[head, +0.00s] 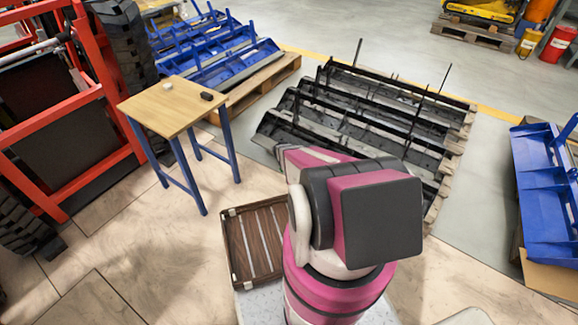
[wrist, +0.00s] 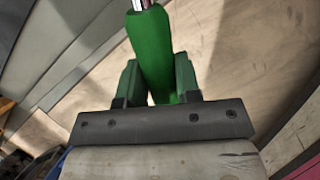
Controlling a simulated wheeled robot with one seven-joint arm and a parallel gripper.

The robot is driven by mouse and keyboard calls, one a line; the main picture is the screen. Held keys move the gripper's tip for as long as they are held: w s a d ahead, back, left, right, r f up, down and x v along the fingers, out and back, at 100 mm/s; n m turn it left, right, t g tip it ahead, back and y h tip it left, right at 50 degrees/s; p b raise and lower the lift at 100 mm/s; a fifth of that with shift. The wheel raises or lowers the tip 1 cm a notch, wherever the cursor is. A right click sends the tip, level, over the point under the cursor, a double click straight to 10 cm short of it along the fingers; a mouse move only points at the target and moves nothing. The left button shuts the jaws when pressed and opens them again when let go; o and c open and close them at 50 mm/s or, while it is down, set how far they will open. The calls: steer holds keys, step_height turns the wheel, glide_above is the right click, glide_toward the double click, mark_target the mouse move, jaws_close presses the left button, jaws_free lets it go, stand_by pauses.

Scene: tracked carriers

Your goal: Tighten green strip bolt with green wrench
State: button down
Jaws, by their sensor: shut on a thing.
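In the wrist view my gripper (wrist: 160,88) is shut on the thick green handle of the green wrench (wrist: 150,48). The handle lies between the two green fingers and runs up to the top edge of the view, where a bit of shiny metal shows. The wrench's head is out of view. In the head view my pink and black arm fills the middle and hides my gripper and the wrench. I cannot make out the green strip bolt in either view.
A small wooden table (head: 165,107) with blue legs stands at the left, with a dark small object (head: 207,96) on it. A red frame (head: 95,90) stands at the far left. A slatted brown tray (head: 229,240) lies beside my arm. Black racks on a pallet (head: 465,130) stand behind.

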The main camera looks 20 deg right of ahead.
steer(key=shift+s, duration=0.25)
steer(key=shift+r, duration=0.1)
steer(key=shift+v, duration=1.7)
